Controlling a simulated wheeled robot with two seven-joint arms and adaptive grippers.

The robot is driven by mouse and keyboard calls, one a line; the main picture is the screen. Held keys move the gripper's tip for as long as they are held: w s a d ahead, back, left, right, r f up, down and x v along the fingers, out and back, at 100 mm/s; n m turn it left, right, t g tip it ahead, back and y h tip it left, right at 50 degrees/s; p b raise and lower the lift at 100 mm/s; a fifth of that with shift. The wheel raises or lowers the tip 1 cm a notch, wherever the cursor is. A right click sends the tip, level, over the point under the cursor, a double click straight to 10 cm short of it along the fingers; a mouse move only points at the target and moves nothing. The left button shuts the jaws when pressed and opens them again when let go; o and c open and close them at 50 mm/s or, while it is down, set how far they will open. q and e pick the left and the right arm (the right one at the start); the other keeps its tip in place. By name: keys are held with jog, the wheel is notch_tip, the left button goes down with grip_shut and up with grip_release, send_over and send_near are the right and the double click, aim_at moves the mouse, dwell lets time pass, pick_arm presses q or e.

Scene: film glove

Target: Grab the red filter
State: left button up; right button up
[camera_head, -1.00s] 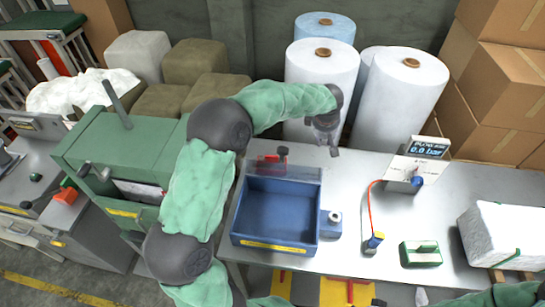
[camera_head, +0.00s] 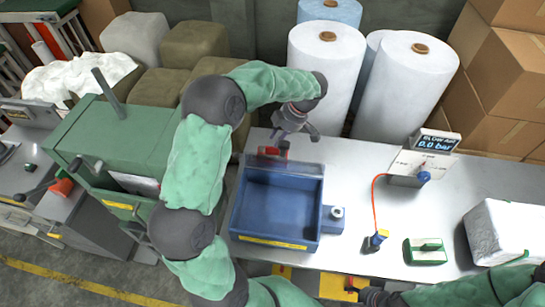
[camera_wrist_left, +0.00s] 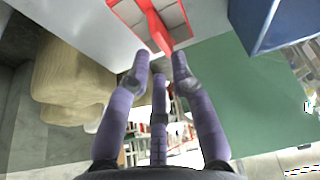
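The red filter (camera_head: 272,152) stands at the back edge of the blue tray (camera_head: 233,208) on the grey table. In the left wrist view it shows as a red frame with pale panels and a red handle (camera_wrist_left: 157,28). My left gripper (camera_head: 287,136) hangs just above and behind it. In the left wrist view its purple fingers (camera_wrist_left: 160,62) are spread, with the handle's end just beyond the tips; contact is unclear. My right gripper (camera_head: 358,289) is low at the front edge, mostly hidden, its fingers unclear.
White film rolls (camera_head: 328,70) stand close behind the table. A blow-air unit (camera_head: 424,165) with a red hose, a green-based block (camera_head: 425,251) and a wrapped white bale (camera_head: 505,232) occupy the right side. A green machine (camera_head: 125,140) stands left.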

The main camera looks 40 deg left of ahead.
aim_at(272, 147)
pick_arm(q)
jog(key=shift+b+x, duration=0.6)
jog(key=shift+x, duration=2.2)
jog(key=shift+d, duration=0.15)
grip_shut()
